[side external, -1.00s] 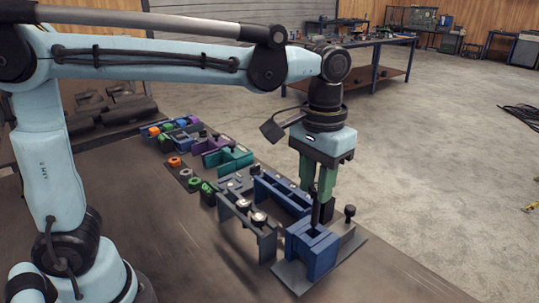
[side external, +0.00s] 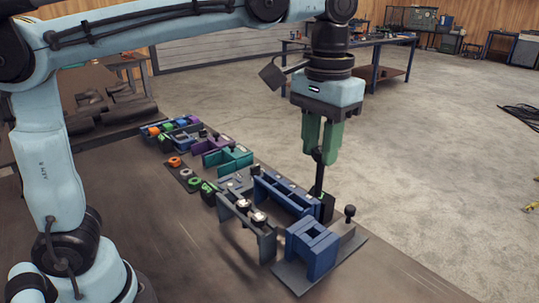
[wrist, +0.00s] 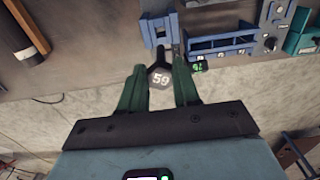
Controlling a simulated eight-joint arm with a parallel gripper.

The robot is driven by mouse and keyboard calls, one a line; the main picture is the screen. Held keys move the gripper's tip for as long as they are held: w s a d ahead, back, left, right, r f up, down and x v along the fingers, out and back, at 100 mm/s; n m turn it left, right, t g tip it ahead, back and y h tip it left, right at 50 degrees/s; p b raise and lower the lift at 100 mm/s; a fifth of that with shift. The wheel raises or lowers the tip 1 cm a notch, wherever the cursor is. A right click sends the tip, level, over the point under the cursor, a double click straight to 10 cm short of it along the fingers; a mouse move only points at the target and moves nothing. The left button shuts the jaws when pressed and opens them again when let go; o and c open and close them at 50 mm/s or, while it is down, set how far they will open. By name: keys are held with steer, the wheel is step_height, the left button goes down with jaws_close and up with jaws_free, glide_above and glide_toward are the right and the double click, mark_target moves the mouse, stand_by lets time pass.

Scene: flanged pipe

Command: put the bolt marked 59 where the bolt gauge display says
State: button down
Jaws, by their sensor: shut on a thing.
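My gripper (side external: 321,158) is shut on the bolt marked 59 and holds it above the bench. The bolt's dark shank (side external: 319,180) hangs below the green fingers in the side view. In the wrist view, the bolt's head (wrist: 160,79) shows a white 59 between the fingers. The blue slotted block (side external: 312,248) stands on a grey plate below, apart from the bolt. A small dark display box (side external: 327,207) stands behind the block; in the wrist view the display (wrist: 198,65) shows green characters too small to read. The long blue rack (side external: 285,195) has several compartments.
A dark knob-topped post (side external: 350,214) stands on the grey plate beside the block. A grey stand (side external: 246,225) holds round pale-topped pieces. Teal, purple and other coloured holders line the bench to the back left. The bench front is clear.

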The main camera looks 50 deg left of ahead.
steer(key=shift+r, duration=1.8)
steer(key=w+a+f+n, duration=0.2)
steer(key=a+f, duration=0.3)
steer(key=a, duration=0.5)
steer(key=w+a+f+n, duration=0.3)
steer(key=a+f+n, duration=0.1)
steer(key=a, duration=0.5)
steer(key=shift+a+f, duration=0.35)
steer(key=shift+f, duration=0.25)
steer(key=shift+f, duration=1.2)
steer(key=shift+f, duration=0.15)
steer(key=shift+f, duration=2)
